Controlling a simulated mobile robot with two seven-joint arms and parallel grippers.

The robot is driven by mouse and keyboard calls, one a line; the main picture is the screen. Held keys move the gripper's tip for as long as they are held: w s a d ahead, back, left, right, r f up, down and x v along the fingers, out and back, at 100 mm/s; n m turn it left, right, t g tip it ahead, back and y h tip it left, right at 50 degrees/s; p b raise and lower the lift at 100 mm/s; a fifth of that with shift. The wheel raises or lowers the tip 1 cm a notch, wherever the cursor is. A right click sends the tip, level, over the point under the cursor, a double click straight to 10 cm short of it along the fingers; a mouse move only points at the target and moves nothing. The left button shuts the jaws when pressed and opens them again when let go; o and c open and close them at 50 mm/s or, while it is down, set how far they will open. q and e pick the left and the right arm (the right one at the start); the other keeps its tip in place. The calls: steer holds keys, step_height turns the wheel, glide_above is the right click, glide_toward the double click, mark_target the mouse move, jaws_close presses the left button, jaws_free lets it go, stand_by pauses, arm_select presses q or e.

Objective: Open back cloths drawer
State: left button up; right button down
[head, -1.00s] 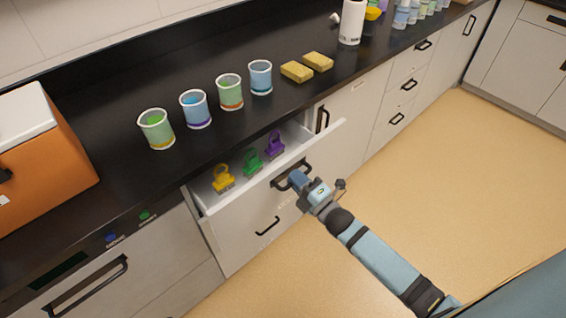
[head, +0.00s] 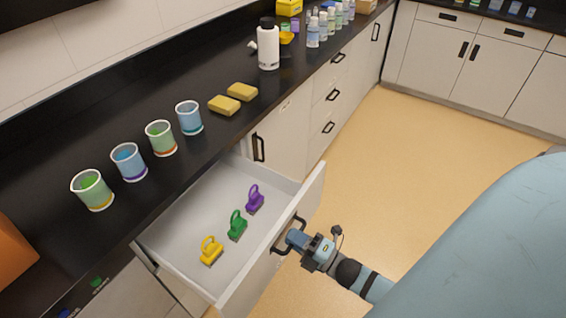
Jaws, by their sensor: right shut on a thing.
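A white drawer (head: 184,247) under the black counter stands pulled well out. Inside it lie a yellow clip-like item (head: 211,251), a green one (head: 237,226) and a purple one (head: 255,199). My right gripper (head: 291,239) is at the drawer's front and is shut on its dark handle (head: 283,243). The gripper's fingers partly hide the handle. I see no cloths in this drawer. My left gripper is not in view.
Several coloured cups (head: 161,138) and two yellow sponges (head: 224,106) stand on the counter (head: 110,120). A white bottle (head: 268,47) is farther back. An orange box (head: 12,255) is at the left edge. The tan floor (head: 420,135) to the right is clear.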

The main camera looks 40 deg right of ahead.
steer(key=shift+s+d, duration=0.2)
steer(key=shift+s, duration=0.4)
steer(key=c, duration=1.2)
jaws_free()
steer(key=shift+b+v, duration=0.65)
steer(key=shift+v, duration=6.3)
steer(key=shift+r, duration=0.1)
